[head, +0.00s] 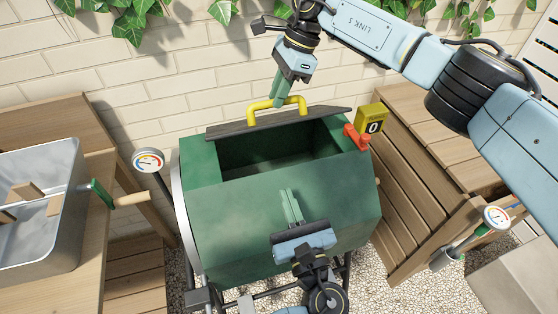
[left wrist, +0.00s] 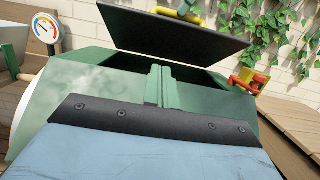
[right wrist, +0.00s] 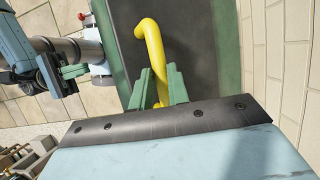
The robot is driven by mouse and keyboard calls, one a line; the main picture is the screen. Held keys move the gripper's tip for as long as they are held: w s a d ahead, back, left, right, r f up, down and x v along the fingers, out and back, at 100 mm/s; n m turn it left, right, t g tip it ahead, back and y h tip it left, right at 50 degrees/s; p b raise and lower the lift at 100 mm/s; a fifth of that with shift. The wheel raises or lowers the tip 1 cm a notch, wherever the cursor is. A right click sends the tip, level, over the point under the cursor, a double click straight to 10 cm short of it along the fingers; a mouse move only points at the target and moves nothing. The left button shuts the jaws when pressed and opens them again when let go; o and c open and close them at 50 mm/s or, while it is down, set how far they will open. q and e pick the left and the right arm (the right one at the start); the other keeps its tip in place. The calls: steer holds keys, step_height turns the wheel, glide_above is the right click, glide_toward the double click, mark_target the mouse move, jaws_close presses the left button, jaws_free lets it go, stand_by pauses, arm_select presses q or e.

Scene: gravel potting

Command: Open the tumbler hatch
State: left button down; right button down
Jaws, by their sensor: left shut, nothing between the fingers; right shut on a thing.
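The green tumbler drum (head: 270,215) stands in the middle of the head view, with its opening (head: 265,155) uncovered and dark inside. The dark hatch lid (head: 320,118) is raised and tilted at the far edge of the opening. My right gripper (head: 276,103) is shut on the lid's yellow handle (head: 297,100), which also shows between its fingers in the right wrist view (right wrist: 152,45). My left gripper (head: 287,195) is shut and empty over the drum's front face, below the opening. The lid's plate shows above its fingers in the left wrist view (left wrist: 170,38).
A red latch (head: 355,139) and a yellow counter reading 0 (head: 372,119) sit at the opening's right corner. A dial gauge (head: 149,160) and a grey tub (head: 45,235) are at left.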

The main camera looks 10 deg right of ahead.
arm_select(q)
glide_toward(267, 126)
steer(key=w+f, duration=0.2)
steer(key=w, duration=0.1)
steer(key=w+a+f, duration=0.1)
steer(key=w+f, duration=0.1)
steer(key=shift+w+a+r, duration=0.1)
steer(key=shift+w+r, duration=0.2)
steer(key=shift+r, duration=0.25)
steer(key=shift+w+r, duration=0.35)
steer(key=shift+r, duration=0.2)
steer(key=shift+w+r, duration=0.35)
steer(key=shift+r, duration=0.15)
steer(key=shift+w+a+r, duration=0.1)
steer(key=shift+w+r, duration=0.15)
steer(key=shift+r, duration=0.25)
steer(key=shift+w+a+r, duration=0.1)
steer(key=shift+w+r, duration=0.2)
steer(key=shift+r, duration=0.15)
steer(key=shift+w+r, duration=0.1)
steer(key=shift+r, duration=0.05)
arm_select(e)
steer(key=shift+s+f, duration=0.1)
steer(key=shift+f, duration=0.1)
steer(key=c, duration=1.3)
jaws_free()
steer(key=shift+c, duration=0.2)
